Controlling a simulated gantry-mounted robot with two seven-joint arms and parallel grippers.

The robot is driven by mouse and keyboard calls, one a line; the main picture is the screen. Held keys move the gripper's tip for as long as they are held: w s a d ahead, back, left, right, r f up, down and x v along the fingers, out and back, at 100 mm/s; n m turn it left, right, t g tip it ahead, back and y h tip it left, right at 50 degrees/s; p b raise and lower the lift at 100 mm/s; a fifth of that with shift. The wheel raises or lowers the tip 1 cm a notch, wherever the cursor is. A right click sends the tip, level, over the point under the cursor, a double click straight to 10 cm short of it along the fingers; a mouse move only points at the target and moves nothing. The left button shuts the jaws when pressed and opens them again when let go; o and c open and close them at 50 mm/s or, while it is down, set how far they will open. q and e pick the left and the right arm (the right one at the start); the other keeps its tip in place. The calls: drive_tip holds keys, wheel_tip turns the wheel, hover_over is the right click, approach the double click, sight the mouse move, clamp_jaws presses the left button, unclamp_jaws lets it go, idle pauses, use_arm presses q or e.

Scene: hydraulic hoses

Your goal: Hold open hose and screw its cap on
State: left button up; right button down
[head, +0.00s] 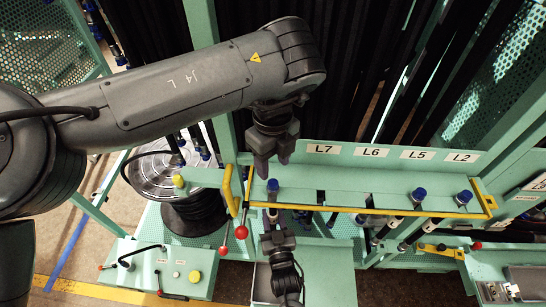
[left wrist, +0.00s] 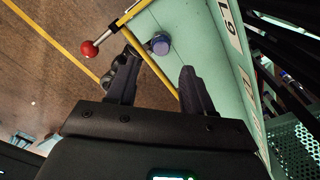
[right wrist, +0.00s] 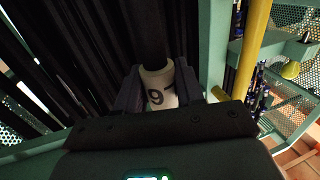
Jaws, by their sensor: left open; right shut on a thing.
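A blue cap (head: 272,185) sits at the top end of a hose at the left end of the green labelled rack. It also shows in the left wrist view (left wrist: 160,44), just beyond my left fingertips. Whether it is screwed tight cannot be told. My left gripper (head: 273,170) points down just above the cap, open and empty. My right gripper (head: 278,240) reaches up from below and is shut on the hose under the cap. In the right wrist view, the hose's white marked sleeve (right wrist: 159,88) is between the fingers; part of its marking is visible.
The rack (head: 350,175) carries labels L7, L6, L5 and L2. Other blue caps (head: 419,194) stand to the right along it. A yellow rail (head: 390,212) edges its front. Red-knobbed levers (head: 241,232) are close left of my right gripper. Black hoses hang behind.

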sight(273, 182)
use_arm(q)
drive_tip(key=shift+r, duration=0.3)
drive_tip(key=shift+f, duration=0.15)
drive_tip(key=shift+f, duration=3.9)
clamp_jaws()
drive_tip(key=shift+o, duration=0.7)
unclamp_jaws()
